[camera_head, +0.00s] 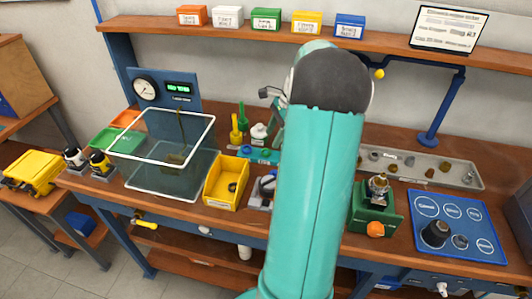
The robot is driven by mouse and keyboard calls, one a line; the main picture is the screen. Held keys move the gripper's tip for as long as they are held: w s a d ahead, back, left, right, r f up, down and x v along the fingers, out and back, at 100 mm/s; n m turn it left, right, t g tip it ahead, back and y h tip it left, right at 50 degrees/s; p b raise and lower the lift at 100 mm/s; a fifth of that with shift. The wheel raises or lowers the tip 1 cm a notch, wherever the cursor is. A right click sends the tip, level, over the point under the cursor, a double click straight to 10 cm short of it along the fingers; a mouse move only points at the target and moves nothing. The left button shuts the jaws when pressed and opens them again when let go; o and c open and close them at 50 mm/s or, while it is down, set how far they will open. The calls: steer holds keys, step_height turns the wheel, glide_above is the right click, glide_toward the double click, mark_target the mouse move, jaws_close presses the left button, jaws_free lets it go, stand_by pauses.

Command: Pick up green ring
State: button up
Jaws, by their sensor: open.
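I cannot make out a green ring for certain. A small teal-blue holder (258,156) with small round parts on it sits behind the yellow bin, but the parts are too small to identify. The yellow bin (226,182) holds a small dark ring-like part (232,187). My teal arm fills the middle of the view and hides part of the bench. My gripper (268,93) shows only in part, as grey pieces left of my arm's dark joint, above the back of the bench. It looks open and empty, and the rest is hidden.
A clear tank (165,172) with a white rim stands left of the yellow bin. Yellow (236,130) and green bottles stand behind. A green fixture (377,215), a grey parts tray (415,168) and a blue mat (455,215) lie right. A shelf runs above.

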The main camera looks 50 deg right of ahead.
mark_target(265, 152)
steer(key=x, duration=0.5)
steer(key=shift+w+f, duration=0.1)
steer(key=shift+f, duration=0.2)
steer(key=c, duration=1)
